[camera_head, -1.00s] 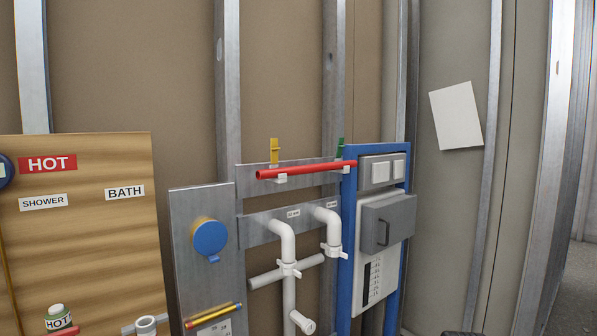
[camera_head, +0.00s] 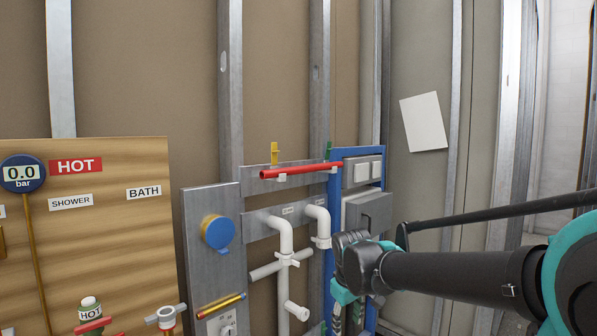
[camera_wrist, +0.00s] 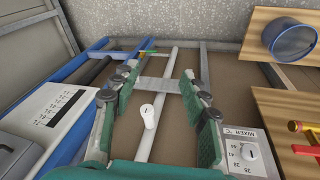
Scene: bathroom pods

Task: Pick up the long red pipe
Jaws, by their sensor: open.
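The long red pipe (camera_head: 300,171) lies nearly level across white clips on a grey metal rail in the head view. Its right end meets the top of the blue frame. My gripper (camera_head: 347,325) is below and to the right of the pipe, in front of the blue frame, pointing down and apart from the pipe. In the wrist view my gripper (camera_wrist: 160,92) is open, its green fingers spread. A white pipe (camera_wrist: 163,105) shows behind the gap. I cannot make out the red pipe in the wrist view.
White bent pipes (camera_head: 286,245) stand below the red pipe. Yellow (camera_head: 274,153) and green (camera_head: 327,150) tabs rise behind it. A grey panel with a blue round cap (camera_head: 216,232) and a wooden board (camera_head: 100,235) stand to the left. A grey box (camera_head: 368,212) is near my arm.

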